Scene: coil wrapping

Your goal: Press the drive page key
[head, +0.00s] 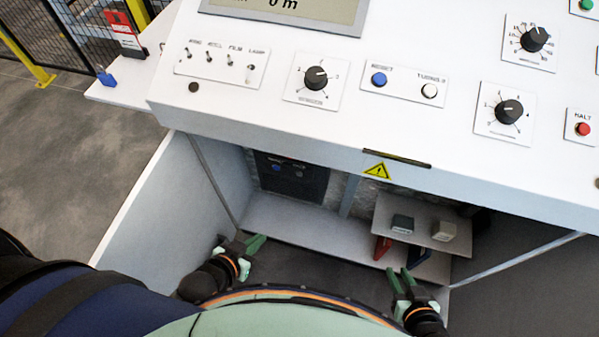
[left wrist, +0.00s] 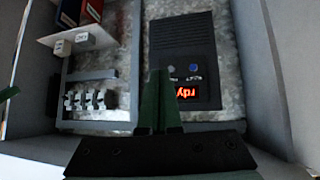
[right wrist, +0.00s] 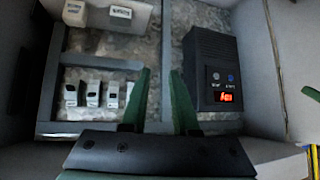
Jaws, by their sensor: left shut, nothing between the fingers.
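The drive (head: 288,184) is a black box on the back wall inside the open cabinet under the panel. It carries a pale key (left wrist: 169,71), a blue key (left wrist: 196,70) and a lit red display (left wrist: 187,91); the small key labels are too blurred to tell which is page. The drive also shows in the right wrist view (right wrist: 212,50). My left gripper (head: 255,243) is shut and empty at the cabinet opening; its fingertips overlap the drive's lower left in its wrist view, and contact is not visible. My right gripper (head: 400,272) is open and empty, lower right of the drive.
A shelf (head: 416,212) with two small blocks juts out right of the drive, with red and dark items near it. Several small white modules (right wrist: 90,93) sit below it. The sloped control panel (head: 330,130) overhangs the opening; a cabinet side wall (head: 175,205) bounds the left.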

